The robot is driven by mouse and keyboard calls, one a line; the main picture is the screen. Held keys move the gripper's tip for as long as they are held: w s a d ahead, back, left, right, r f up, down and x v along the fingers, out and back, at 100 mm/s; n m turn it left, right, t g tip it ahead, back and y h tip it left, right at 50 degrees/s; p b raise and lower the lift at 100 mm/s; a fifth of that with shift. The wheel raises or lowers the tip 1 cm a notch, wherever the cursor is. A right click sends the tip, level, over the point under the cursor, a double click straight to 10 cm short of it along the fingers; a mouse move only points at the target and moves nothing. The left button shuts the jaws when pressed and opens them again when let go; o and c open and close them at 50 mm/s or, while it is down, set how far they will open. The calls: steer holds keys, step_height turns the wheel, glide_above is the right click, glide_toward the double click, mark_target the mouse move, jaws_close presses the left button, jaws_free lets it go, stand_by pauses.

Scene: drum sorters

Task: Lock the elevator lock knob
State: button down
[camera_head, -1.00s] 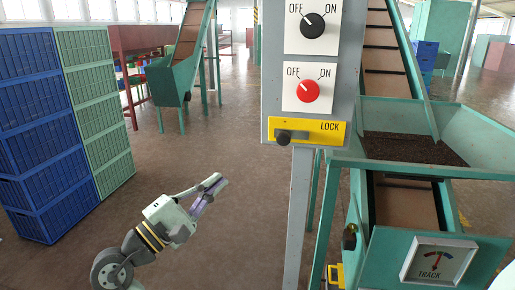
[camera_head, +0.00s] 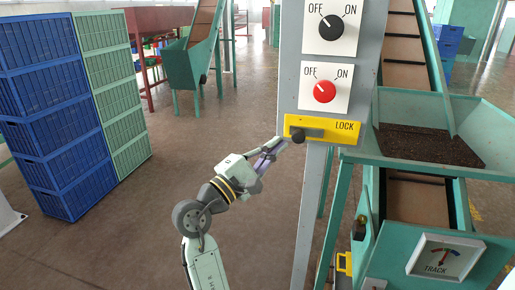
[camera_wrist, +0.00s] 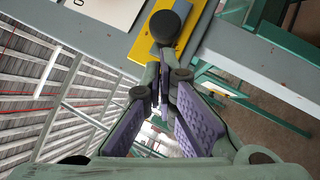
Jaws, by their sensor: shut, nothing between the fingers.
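The lock is a yellow plate (camera_head: 340,124) marked LOCK, low on a grey control post. Its dark round knob (camera_head: 298,137) sits at the plate's left end, with a short dark bar to its right. My gripper (camera_head: 282,144) is shut and empty, its tips just left of the knob in the head view. In the wrist view, the knob (camera_wrist: 165,27) is just beyond the tips of my gripper (camera_wrist: 164,72), in front of the yellow plate (camera_wrist: 142,46). I cannot tell whether the tips touch the knob.
Above the lock are a red dial (camera_head: 325,91) and a black dial (camera_head: 331,27), both with OFF and ON marks. A green hopper (camera_head: 480,120) and a TRACK gauge (camera_head: 437,262) stand at right. Stacked crates (camera_head: 60,120) stand at left, with open floor between.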

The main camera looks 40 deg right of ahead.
mark_target(315, 135)
steer(key=shift+s+d+r, duration=0.15)
steer(key=shift+s+d, duration=0.05)
steer(key=shift+d, duration=0.05)
steer(key=s+d, duration=0.2)
steer(key=s+d+p, duration=0.1)
steer(key=s, duration=0.1)
steer(key=shift+s+d, duration=0.15)
steer(key=shift+d, duration=0.2)
stand_by(0.3)
